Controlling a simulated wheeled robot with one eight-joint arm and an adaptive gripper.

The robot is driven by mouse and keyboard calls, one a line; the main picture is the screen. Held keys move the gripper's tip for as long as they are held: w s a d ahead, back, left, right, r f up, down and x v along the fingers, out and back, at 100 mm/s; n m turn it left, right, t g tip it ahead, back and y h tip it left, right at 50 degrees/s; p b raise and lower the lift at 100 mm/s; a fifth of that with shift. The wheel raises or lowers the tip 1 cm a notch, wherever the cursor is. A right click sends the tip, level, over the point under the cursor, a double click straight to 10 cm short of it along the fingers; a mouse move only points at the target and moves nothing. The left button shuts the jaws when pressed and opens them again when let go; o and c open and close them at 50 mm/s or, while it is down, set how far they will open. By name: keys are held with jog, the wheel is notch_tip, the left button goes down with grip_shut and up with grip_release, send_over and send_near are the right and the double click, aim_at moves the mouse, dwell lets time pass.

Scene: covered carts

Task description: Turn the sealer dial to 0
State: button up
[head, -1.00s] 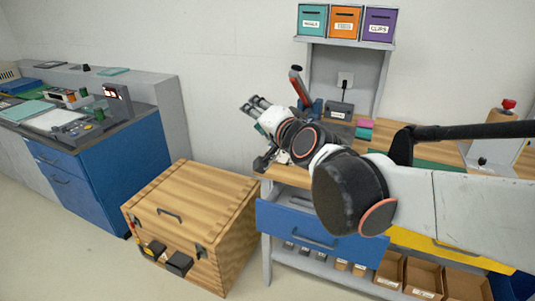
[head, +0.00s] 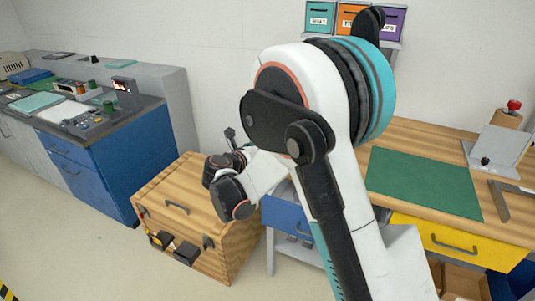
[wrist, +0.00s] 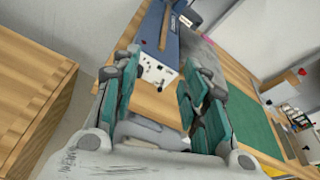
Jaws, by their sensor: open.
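The sealer (wrist: 153,28), a long blue device with a brown strip along it, stands on the wooden bench in the wrist view. Its pale front panel (wrist: 150,72) faces me and carries small dark controls. The dial is too small to pick out surely or to read. My gripper (wrist: 161,64) is open and empty, its green-padded fingers on either side of the view of the panel, apart from it. In the head view my arm hides the sealer and most of my gripper.
A wooden chest (head: 180,210) stands left of the bench, and it also shows in the wrist view (wrist: 30,85). A green mat (head: 425,182) lies on the bench to the right. Labelled bins (head: 320,18) sit on a shelf above. A blue cabinet (head: 110,170) with a control panel stands at left.

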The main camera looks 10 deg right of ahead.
notch_tip(320, 180, down, 6)
jog(key=s+a+r+m+g, duration=0.1)
jog(key=a+m+g, duration=0.1)
jog(key=a, duration=0.1)
jog(key=shift+y, duration=0.3)
jog(key=b+x, duration=0.3)
jog(key=x, duration=1)
jog(key=shift+w+d+f+b, duration=0.1)
jog(key=shift+d+b, duration=0.25)
jog(key=shift+b, duration=0.05)
grip_shut()
